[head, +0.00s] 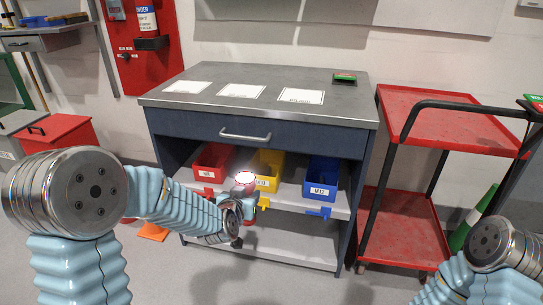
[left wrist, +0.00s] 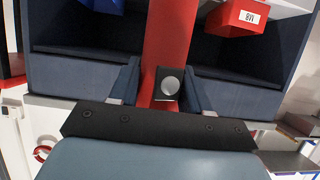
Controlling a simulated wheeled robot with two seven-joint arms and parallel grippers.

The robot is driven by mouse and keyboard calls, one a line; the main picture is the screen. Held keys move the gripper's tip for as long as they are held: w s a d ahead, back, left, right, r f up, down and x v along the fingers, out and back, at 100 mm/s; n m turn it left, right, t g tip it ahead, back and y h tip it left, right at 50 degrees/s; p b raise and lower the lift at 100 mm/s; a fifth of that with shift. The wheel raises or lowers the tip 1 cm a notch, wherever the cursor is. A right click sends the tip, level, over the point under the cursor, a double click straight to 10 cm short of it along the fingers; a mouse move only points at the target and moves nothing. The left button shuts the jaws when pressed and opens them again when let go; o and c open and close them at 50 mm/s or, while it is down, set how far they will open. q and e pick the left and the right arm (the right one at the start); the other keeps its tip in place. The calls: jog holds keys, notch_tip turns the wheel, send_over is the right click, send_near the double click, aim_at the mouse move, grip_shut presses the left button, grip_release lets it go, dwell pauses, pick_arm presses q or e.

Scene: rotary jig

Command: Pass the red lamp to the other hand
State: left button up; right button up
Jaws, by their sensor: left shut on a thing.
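The red lamp (head: 245,180) has a bright, lit end that points up in the head view, in front of the workbench's bins. My left gripper (head: 240,205) is shut on it and holds it in the air. In the left wrist view the lamp's red body (left wrist: 170,40) runs up between the two dark blue fingers of my left gripper (left wrist: 162,88). A dark block with a round silver disc shows on its near side. My right arm is at the lower right of the head view, its gripper out of the frame.
The grey-topped workbench (head: 260,82) has a shelf with a red bin (head: 207,170), a yellow bin (head: 263,181) and a blue bin (head: 318,187). Papers lie on its top. A red cart (head: 425,103) stands to its right. A red toolbox (head: 60,137) is at the left.

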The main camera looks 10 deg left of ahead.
jog(key=shift+c, duration=0.4)
jog(key=w+a+r+n+g+y, duration=0.25)
jog(key=w+a+r, duration=0.35)
jog(key=a+r, duration=0.35)
jog(key=s+a+r+n+g+h, duration=0.1)
jog(key=a+r+n+g, duration=0.15)
jog(key=r, duration=0.85)
jog(key=s+a+r+n+g, duration=0.15)
jog(key=a+r, duration=0.25)
jog(key=r, duration=0.8)
jog(key=w+r+m+t+h, duration=0.6)
jog(key=w+r+m, duration=0.65)
jog(key=w, duration=0.35)
pick_arm(q)
jog(key=s+d+f+m+g+h, duration=0.2)
jog(key=s+d+m+h, duration=0.2)
jog(key=d, duration=0.3)
jog(key=s+d+f+m+g+h, duration=0.1)
jog(key=s+d+f+m+h, duration=0.2)
jog(key=s+d+m+h, duration=0.1)
jog(key=s+d+h, duration=0.1)
jog(key=s+d, duration=0.1)
jog(key=d, duration=0.1)
jog(key=shift+d+g, duration=0.25)
jog(key=shift+g, duration=0.15)
pick_arm(e)
notch_tip(320, 180, down, 13)
jog(key=shift+s+a+r+m, duration=0.2)
jog(key=shift+a+m, duration=0.1)
jog(key=shift+a, duration=0.1)
